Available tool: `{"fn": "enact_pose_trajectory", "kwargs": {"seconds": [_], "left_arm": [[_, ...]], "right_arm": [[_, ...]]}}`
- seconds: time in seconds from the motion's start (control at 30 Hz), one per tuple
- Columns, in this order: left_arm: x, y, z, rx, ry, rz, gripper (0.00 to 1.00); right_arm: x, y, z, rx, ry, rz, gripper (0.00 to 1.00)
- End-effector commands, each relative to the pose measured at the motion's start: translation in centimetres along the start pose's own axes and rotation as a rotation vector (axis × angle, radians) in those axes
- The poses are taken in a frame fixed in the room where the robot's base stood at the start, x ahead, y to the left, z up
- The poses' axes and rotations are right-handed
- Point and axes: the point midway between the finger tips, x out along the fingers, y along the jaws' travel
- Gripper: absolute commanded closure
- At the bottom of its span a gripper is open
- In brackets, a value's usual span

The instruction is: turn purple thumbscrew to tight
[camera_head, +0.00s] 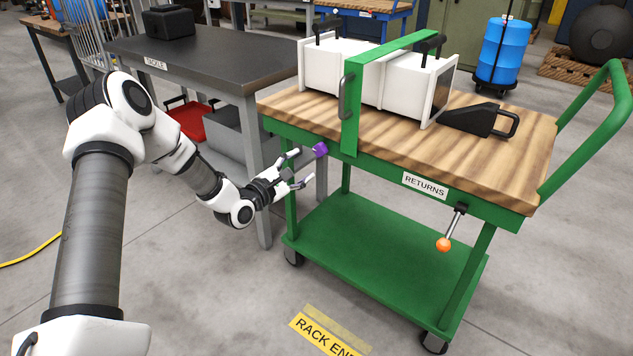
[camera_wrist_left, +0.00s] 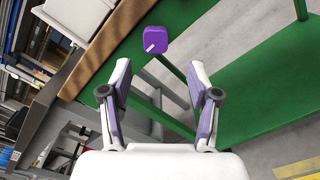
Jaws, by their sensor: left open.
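The purple thumbscrew (camera_head: 320,149) sits on the front edge of the green cart, at the lower end of the green strap bracket (camera_head: 352,115). In the left wrist view the thumbscrew (camera_wrist_left: 156,40) is a rounded purple knob with a white line mark on its face. My left gripper (camera_head: 304,168) is open and empty, just short of the knob, with its fingers pointing toward it. In the left wrist view the knob lies ahead of and between the two fingertips (camera_wrist_left: 161,78), not touching them. My right gripper is not in view.
White boxes (camera_head: 385,80) sit under the green bracket on the wooden cart top (camera_head: 500,150). An orange-knobbed lever (camera_head: 444,244) hangs at the cart's front right. A dark-topped table (camera_head: 225,65) stands close on the left. The floor before the cart is clear.

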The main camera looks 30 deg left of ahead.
Motion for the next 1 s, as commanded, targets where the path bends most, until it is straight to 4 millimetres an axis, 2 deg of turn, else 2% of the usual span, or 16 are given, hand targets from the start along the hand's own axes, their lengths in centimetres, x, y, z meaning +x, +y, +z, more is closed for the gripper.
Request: {"fn": "enact_pose_trajectory", "kwargs": {"seconds": [0.17,0.3,0.43,0.53,0.73,0.77,0.9,0.93,1.0], "left_arm": [[2.1,0.4,0.0,-0.023,-0.012,0.012,0.39],[5.0,0.4,0.0,-0.021,-0.011,0.011,0.39],[6.9,0.5,0.0,-0.023,-0.010,0.010,0.39],[7.6,0.5,0.1,-0.026,-0.008,0.011,0.39],[7.7,0.6,0.1,-0.027,-0.007,0.010,0.39],[7.7,0.6,0.1,-0.027,-0.007,0.010,0.42],[7.7,0.6,0.1,-0.027,-0.007,0.010,0.92],[7.7,0.6,0.1,-0.027,-0.007,0.010,0.99],[7.7,0.6,0.1,-0.027,-0.007,0.010,0.99]], "right_arm": [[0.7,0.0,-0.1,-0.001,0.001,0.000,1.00],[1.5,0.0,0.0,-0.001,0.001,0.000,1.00],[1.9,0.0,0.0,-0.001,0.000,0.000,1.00],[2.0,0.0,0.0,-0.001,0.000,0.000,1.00],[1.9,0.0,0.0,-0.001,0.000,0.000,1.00],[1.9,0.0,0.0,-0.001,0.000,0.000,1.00],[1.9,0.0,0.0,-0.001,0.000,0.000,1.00],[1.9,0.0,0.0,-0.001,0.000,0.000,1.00],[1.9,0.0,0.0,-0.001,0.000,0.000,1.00]]}}
